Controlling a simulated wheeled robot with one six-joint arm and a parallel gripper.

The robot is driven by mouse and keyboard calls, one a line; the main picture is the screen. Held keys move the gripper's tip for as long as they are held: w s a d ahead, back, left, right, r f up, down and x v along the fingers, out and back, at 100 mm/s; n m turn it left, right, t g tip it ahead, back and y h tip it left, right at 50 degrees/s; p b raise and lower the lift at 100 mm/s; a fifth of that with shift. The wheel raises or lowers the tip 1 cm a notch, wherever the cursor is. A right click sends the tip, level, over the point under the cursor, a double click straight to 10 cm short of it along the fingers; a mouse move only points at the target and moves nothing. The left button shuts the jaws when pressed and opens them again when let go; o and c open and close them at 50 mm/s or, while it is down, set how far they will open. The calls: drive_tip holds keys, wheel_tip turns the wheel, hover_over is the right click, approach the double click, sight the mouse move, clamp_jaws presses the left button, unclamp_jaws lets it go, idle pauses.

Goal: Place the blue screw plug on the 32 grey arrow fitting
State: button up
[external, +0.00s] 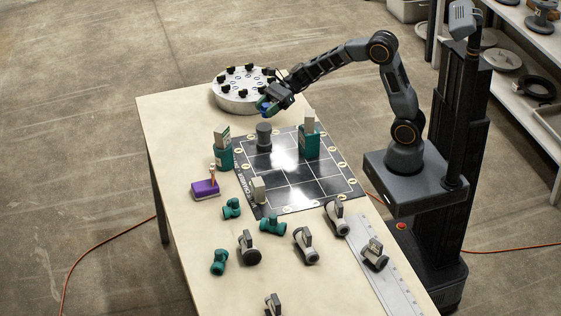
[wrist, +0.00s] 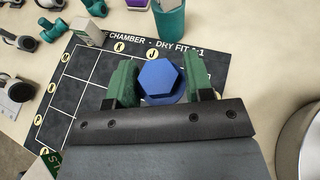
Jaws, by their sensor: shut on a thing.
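The blue screw plug (wrist: 161,78) has a hexagonal head and a round flange. My gripper (wrist: 156,84) is shut on it, with one green finger at each side. In the external view the blue plug (external: 264,107) shows at the end of my gripper (external: 267,105), above the table near the round grey drum. Several grey fittings lie on the near part of the table, among them one at the left (external: 248,247), one in the middle (external: 305,245) and one by the mat (external: 335,217). I cannot read a 32 or an arrow on any of them.
A black gridded mat (external: 287,184) bears a grey cylinder (external: 264,135), a cream block (external: 258,189) and a teal container (external: 309,144). Another teal container (external: 222,154) and a purple block (external: 205,189) stand beside it. A round drum with black knobs (external: 240,102) stands behind. Teal fittings (external: 272,225) lie in front.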

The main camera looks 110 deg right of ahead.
sight(264, 116)
drive_tip(key=shift+w+d+f, duration=0.1)
drive_tip(key=shift+w+f, duration=0.25)
drive_tip(key=shift+f, duration=0.1)
drive_tip(key=shift+w+f+b, duration=0.1)
drive_tip(key=shift+f+b, duration=0.2)
drive_tip(key=shift+f, duration=1.3)
drive_tip(key=shift+f, duration=0.2)
drive_tip(key=o, duration=0.9)
drive_tip(key=shift+d+r, duration=0.15)
drive_tip(key=shift+r, duration=0.15)
drive_tip(key=v, duration=1.2)
drive_tip(key=shift+f, duration=0.15)
